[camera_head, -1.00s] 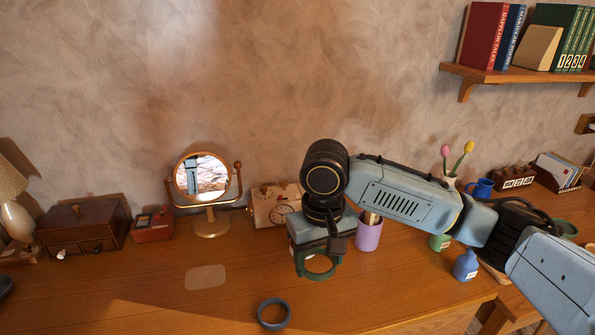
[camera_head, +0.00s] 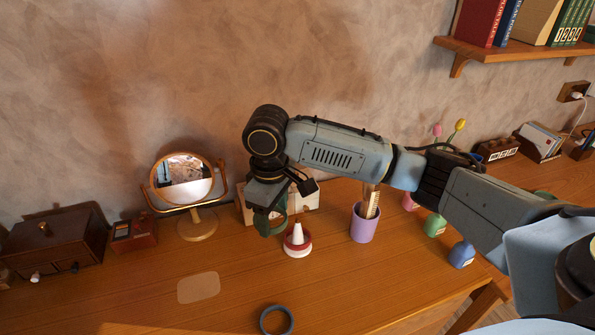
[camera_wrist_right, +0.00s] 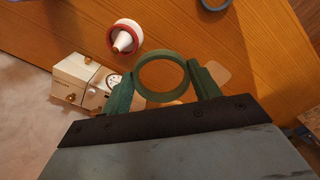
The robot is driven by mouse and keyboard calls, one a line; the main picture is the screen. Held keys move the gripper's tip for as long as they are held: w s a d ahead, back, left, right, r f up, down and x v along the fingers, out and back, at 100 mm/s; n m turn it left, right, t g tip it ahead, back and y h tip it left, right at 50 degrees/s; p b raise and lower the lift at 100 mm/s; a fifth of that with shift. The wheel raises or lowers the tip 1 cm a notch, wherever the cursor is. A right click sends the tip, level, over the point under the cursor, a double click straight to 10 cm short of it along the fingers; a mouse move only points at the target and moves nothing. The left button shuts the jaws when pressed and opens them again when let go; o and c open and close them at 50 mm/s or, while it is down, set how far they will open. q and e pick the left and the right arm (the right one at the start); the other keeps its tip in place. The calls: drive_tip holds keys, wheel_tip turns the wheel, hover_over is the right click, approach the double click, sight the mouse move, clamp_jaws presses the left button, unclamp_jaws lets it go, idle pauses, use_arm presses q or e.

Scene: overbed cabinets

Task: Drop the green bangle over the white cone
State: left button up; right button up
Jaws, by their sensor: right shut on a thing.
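The green bangle (camera_wrist_right: 138,76) is between the green fingers of my right gripper (camera_wrist_right: 163,84), which is shut on it. In the head view my right gripper (camera_head: 270,222) hangs above the desk with the bangle (camera_head: 270,230) below it, partly hard to make out. The white cone (camera_head: 297,234) stands upright on a red and white base, just right of the bangle in the head view. In the wrist view the cone (camera_wrist_right: 123,41) is up and left of the bangle, apart from it. My left gripper is not in view.
A dark blue ring (camera_head: 276,320) lies near the desk's front. A purple cup (camera_head: 363,224) stands right of the cone. A white box (camera_head: 303,197) is behind my gripper, and a round mirror (camera_head: 186,182) stands left. The desk around the flat beige patch (camera_head: 198,288) is clear.

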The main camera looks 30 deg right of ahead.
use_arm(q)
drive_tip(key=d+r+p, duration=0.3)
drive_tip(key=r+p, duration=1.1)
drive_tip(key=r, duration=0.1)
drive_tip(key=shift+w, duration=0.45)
use_arm(e)
drive_tip(key=w+d+n, duration=0.1)
drive_tip(key=d+n, duration=0.3)
drive_tip(key=n, duration=0.6)
drive_tip(key=w+d+r+n, duration=0.1)
drive_tip(key=d+n, duration=0.3)
drive_tip(key=n, duration=0.6)
drive_tip(key=shift+w+d+n, duration=0.25)
drive_tip(key=shift+w+n, duration=0.15)
drive_tip(key=shift+w, duration=0.35)
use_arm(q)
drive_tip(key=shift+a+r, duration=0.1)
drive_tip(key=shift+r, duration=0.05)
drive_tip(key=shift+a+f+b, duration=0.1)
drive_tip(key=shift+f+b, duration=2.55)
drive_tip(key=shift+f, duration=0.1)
use_arm(e)
drive_tip(key=shift+f, duration=4.55)
drive_tip(key=o, duration=1)
